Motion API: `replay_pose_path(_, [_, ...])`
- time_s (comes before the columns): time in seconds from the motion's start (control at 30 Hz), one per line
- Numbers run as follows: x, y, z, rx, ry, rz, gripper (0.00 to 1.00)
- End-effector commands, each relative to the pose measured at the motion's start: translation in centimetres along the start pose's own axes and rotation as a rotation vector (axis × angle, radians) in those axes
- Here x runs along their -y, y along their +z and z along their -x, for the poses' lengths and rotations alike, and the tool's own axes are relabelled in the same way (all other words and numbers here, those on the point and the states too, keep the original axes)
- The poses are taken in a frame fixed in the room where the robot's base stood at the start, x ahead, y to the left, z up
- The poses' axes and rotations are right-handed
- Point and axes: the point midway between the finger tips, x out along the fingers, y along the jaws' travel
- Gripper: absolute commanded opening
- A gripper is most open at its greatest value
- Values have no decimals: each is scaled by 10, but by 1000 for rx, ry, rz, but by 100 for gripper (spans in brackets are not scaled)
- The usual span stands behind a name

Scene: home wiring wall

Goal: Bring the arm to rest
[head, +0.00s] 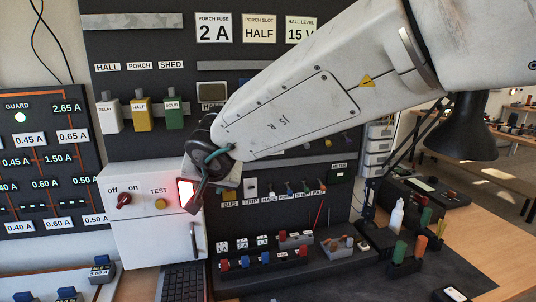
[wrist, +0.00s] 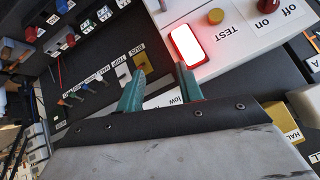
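My arm reaches in from the upper right in the head view, in front of the dark wiring wall. My gripper (head: 208,172) is at the wall by the upper right corner of the white box (head: 150,250). In the wrist view its two green fingers (wrist: 160,75) stand apart with nothing seen held between them. A lit lamp with a red frame (wrist: 187,46) is just beyond the fingertips; it also shows in the head view (head: 187,192). Whether the fingers touch anything is hard to tell.
The white box carries a red off/on knob (head: 124,200) and a yellow TEST button (head: 160,204). Coloured relays (head: 141,116) hang at upper left. Below are a block of red and blue terminals (head: 262,257), a white bottle (head: 397,217) and a dark bench mat (head: 440,275).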

Motion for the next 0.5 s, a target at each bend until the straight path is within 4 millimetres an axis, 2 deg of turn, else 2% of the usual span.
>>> replay_pose_path(0.17, [16, -15, 11, -104, -158, -31, 36])
replay_pose_path(0.3, [25, -21, 37, -140, -345, -37, 36])
replay_pose_path(0.37, [24, -17, 53, -121, -431, -28, 36])
replay_pose_path(0.5, [6, 12, 90, 13, -565, 16, 36])
